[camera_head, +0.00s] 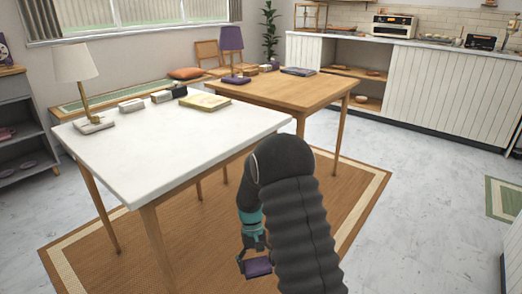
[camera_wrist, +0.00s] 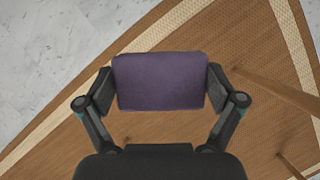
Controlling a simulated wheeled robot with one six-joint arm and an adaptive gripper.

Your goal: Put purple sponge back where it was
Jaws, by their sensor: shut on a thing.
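The purple sponge (camera_head: 258,268) is held between the fingers of my gripper (camera_head: 256,262), low in front of the tables and above the woven rug. The wrist view shows the sponge (camera_wrist: 160,81) as a purple block, with one finger of my gripper (camera_wrist: 160,92) pressed on each side of it. Nothing else touches the sponge. A white-topped table (camera_head: 160,165) stands beyond my arm to the left, and a wooden table (camera_head: 300,88) stands behind it to the right. My dark arm hides part of the rug and floor.
On the white table are a lamp (camera_head: 80,70), a yellow book (camera_head: 205,102) and small boxes. The wooden table holds a purple lamp (camera_head: 231,45) and a dark book (camera_head: 298,71). A woven rug (camera_head: 90,255) lies underneath. Table legs stand near my gripper.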

